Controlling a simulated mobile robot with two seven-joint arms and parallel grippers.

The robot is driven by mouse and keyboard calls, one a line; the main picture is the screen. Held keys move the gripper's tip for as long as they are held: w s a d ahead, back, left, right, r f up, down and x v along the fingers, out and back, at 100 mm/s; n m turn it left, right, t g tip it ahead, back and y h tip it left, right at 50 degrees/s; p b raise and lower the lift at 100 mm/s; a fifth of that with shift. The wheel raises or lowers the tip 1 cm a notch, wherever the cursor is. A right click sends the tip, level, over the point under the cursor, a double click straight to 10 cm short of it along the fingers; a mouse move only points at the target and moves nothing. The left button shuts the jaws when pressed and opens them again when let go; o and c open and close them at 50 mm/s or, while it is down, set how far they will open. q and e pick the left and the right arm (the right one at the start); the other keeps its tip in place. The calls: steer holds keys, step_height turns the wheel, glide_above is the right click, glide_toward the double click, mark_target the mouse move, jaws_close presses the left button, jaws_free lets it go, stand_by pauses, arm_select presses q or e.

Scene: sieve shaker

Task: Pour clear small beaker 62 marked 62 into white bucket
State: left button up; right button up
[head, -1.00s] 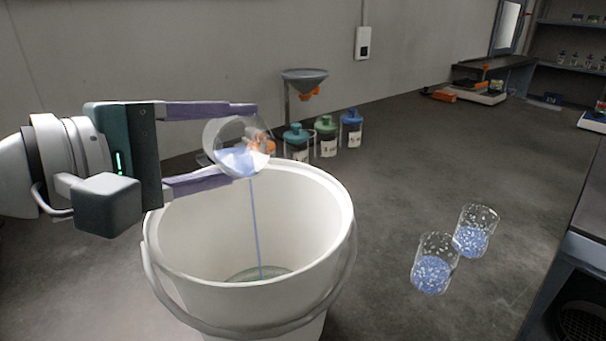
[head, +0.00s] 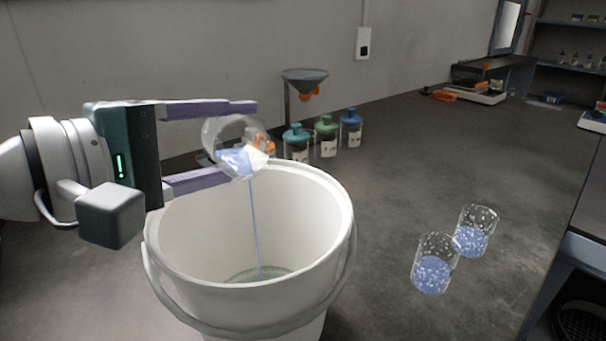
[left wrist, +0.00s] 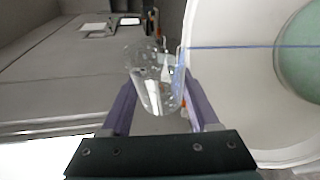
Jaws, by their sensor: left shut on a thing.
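My left gripper (head: 215,143) is shut on a clear small beaker (head: 232,140) and holds it tilted above the white bucket (head: 250,296). A thin stream of blue liquid runs from the beaker's lip down into the bucket. A shallow greenish pool lies on the bucket's floor. Some blue liquid remains in the beaker. The beaker also shows between the fingers in the left wrist view (left wrist: 155,85), with the bucket (left wrist: 225,70) at the right. I cannot read a number on the beaker. My right gripper is not in view.
Two clear beakers with blue contents, a nearer one (head: 434,262) and a farther one (head: 474,232), stand right of the bucket. Jars with teal (head: 297,140), green (head: 326,136) and blue (head: 351,128) lids stand behind, near a funnel stand (head: 304,80). The bench's right middle is clear.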

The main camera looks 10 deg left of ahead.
arm_select(q)
steer(key=shift+s+d+r+m, duration=0.1)
steer(key=shift+r+m, duration=0.2)
steer(key=shift+m, duration=0.3)
stand_by(1.2)
